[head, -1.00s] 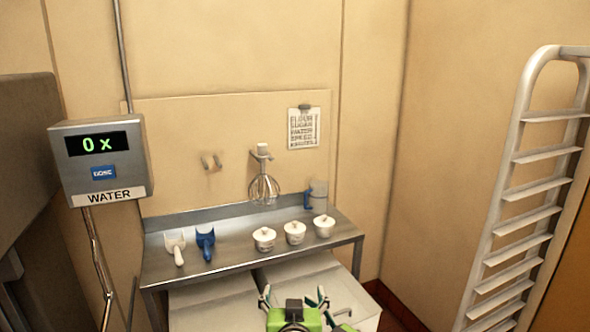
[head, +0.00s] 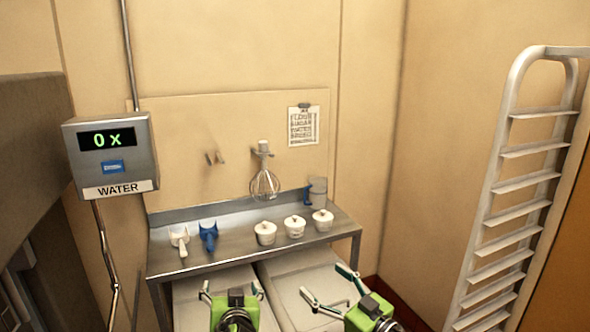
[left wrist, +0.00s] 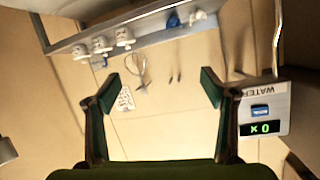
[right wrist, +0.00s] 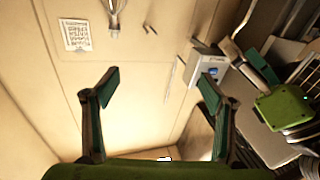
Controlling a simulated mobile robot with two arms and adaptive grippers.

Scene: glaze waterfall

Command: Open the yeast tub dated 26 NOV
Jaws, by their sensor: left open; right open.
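Three small white lidded tubs stand in a row on the steel table: a left tub (head: 266,233), a middle tub (head: 295,227) and a right tub (head: 322,220). All lids are on. Any date on them is too small to read. The tubs also show upside down at the top of the left wrist view (left wrist: 101,43). My left gripper (head: 232,290) is open and empty, in front of and below the table edge. My right gripper (head: 328,287) is open and empty to its right, also short of the table.
On the steel table (head: 215,262) are a white scoop (head: 179,240), a blue scoop (head: 208,236) and a jug (head: 318,190). A whisk (head: 264,184) hangs behind. Pale bins (head: 285,272) sit below. A water dispenser (head: 112,155) is left; a rack (head: 515,200) is right.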

